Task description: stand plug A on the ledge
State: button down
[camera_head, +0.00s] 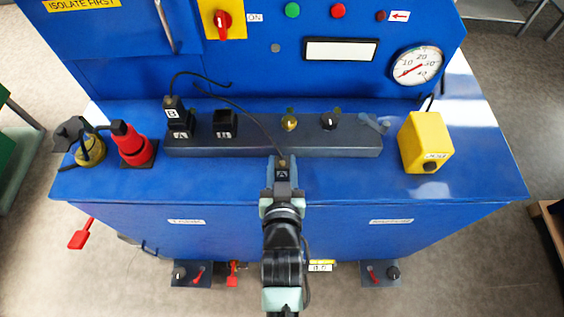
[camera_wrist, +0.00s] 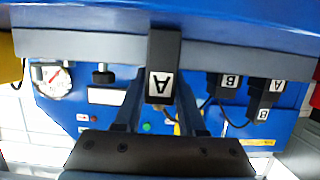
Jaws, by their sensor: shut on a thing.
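Plug A (camera_head: 282,174) is a black block with a white A label and a thin dark cord running up and left. It shows large in the wrist view (camera_wrist: 161,65), its label facing the camera. My gripper (camera_head: 283,187) is shut on it. The plug is over the front part of the blue ledge (camera_head: 350,176), in front of the grey socket strip (camera_head: 270,139). I cannot tell whether its base touches the ledge. Plug B (camera_head: 173,110) stands in the left socket (camera_head: 180,130) of the strip. The socket to its right (camera_head: 225,124) is empty.
A yellow box (camera_head: 426,142) stands at the right. Knobs (camera_head: 328,121) rise from the strip. Ledge to the right of my gripper is clear up to the yellow box.

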jog(key=shift+f, duration=0.1)
jog(key=c, duration=0.9)
grip_release()
jog(key=shift+f, duration=0.1)
jog(key=shift+c, duration=0.2)
jog(key=o, duration=0.4)
jog(key=shift+o, duration=0.2)
jog(key=shift+r, duration=0.2)
jog(key=b+v, duration=0.2)
jog(key=v, duration=1)
